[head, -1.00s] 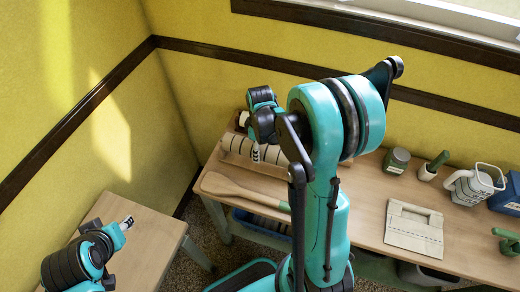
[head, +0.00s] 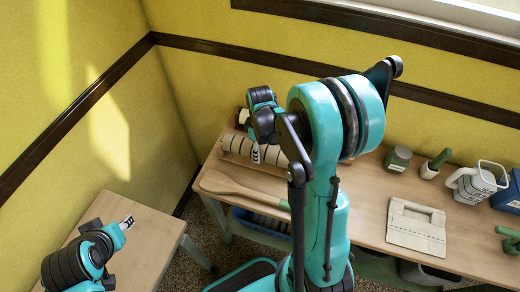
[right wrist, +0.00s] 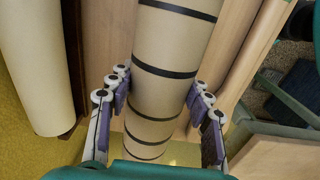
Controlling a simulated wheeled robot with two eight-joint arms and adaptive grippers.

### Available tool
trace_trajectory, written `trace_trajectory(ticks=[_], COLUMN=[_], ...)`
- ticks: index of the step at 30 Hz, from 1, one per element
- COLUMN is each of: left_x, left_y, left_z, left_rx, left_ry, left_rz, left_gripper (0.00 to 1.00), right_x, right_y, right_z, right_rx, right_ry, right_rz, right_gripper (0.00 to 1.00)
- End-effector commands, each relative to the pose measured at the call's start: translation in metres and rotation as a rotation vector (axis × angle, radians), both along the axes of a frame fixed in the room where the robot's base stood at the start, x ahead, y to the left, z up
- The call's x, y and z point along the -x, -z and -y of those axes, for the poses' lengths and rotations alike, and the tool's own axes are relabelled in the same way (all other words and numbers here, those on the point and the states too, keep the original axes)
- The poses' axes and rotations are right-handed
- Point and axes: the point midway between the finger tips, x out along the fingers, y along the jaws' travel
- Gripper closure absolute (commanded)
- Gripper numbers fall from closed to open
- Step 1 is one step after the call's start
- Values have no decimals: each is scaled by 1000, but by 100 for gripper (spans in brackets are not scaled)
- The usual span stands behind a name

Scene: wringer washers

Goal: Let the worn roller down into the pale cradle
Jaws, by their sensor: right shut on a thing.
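The worn roller (head: 237,146) is cream with dark bands and lies along the back left of the long table. In the right wrist view the roller (right wrist: 168,60) runs between my finger pads. My right gripper (head: 257,154) is shut on it; its fingers also show in the right wrist view (right wrist: 160,105). The pale cradle (head: 232,160) is a wooden tray directly under the roller, with its sides (right wrist: 105,50) running along it. I cannot tell whether the roller touches its bottom. My left gripper (head: 127,222) is over the small table at left; its jaw opening is unclear.
A wooden paddle (head: 225,187) lies in front of the cradle. Another pale cylinder (right wrist: 35,70) lies beside it in the right wrist view. A pale board (head: 416,228), green jar (head: 398,158), potted cactus (head: 434,164) and white jug (head: 475,184) stand further right. Yellow walls close the corner behind.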

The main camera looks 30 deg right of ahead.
Motion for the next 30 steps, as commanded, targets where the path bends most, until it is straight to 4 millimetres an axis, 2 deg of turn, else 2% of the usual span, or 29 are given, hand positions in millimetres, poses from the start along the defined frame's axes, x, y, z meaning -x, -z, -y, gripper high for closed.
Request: trace_trajectory(ticks=[8, 21, 30], left_x=[0, 0, 0], left_y=[1, 14, 14], left_z=[0, 0, 0], left_rx=[0, 0, 0], left_ry=[0, 0, 0], left_rz=[0, 0, 0], left_gripper=[60, 60, 60], right_x=[0, 0, 0], right_y=[1, 15, 15], right_z=[0, 0, 0], right_rx=[0, 0, 0], right_ry=[0, 0, 0], right_rz=[0, 0, 0], right_gripper=[100, 100, 100])
